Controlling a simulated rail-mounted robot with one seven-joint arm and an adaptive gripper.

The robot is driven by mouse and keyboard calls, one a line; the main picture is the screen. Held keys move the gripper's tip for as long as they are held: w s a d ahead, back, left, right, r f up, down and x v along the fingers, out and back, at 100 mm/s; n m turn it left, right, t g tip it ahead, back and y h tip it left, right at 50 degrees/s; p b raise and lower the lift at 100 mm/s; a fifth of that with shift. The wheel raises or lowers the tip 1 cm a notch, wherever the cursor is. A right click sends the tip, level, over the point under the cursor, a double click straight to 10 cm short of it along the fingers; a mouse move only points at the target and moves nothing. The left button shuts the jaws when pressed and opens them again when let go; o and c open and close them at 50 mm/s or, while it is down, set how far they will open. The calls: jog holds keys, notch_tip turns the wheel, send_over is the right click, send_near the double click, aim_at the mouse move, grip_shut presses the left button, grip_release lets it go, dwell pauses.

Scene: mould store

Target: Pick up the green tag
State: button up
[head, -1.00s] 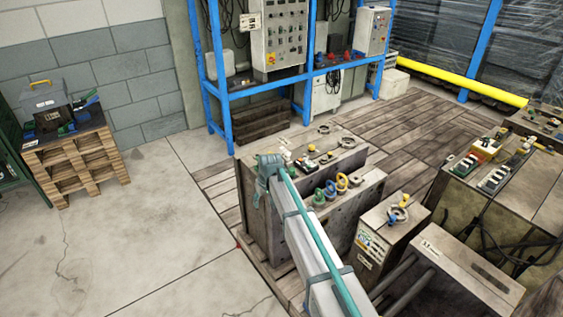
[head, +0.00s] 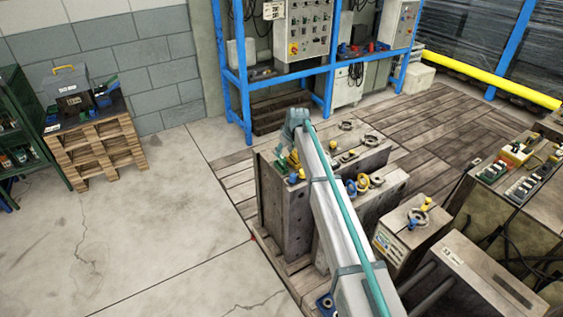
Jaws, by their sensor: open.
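A small green item (head: 281,165), which looks like the green tag, lies at the near left end of the grey mould block (head: 285,217) in the head view. Its exact shape is too small to tell. Small yellow and blue pieces are close beside it. My gripper (head: 293,146) is at the far end of my arm, close above that end of the block. Its fingers are small and hard to make out; it appears open, with nothing seen in it. My arm covers part of the block top and some items there.
Blue and yellow rings (head: 362,183) stand along the block's right side. A smaller block (head: 400,243) and a larger mould (head: 500,205) with cables are to the right. A blue rack (head: 245,90) stands behind. A pallet stack (head: 95,153) is at left; the floor between is clear.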

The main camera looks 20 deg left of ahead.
aim_at(281, 157)
jog(key=shift+s+p+x, duration=0.1)
jog(key=shift+p+x, duration=0.35)
jog(key=shift+x, duration=0.85)
jog(key=shift+s+p+x, duration=0.15)
jog(key=shift+p+x, duration=0.3)
jog(key=shift+x, duration=0.9)
jog(key=shift+a, duration=0.1)
grip_shut()
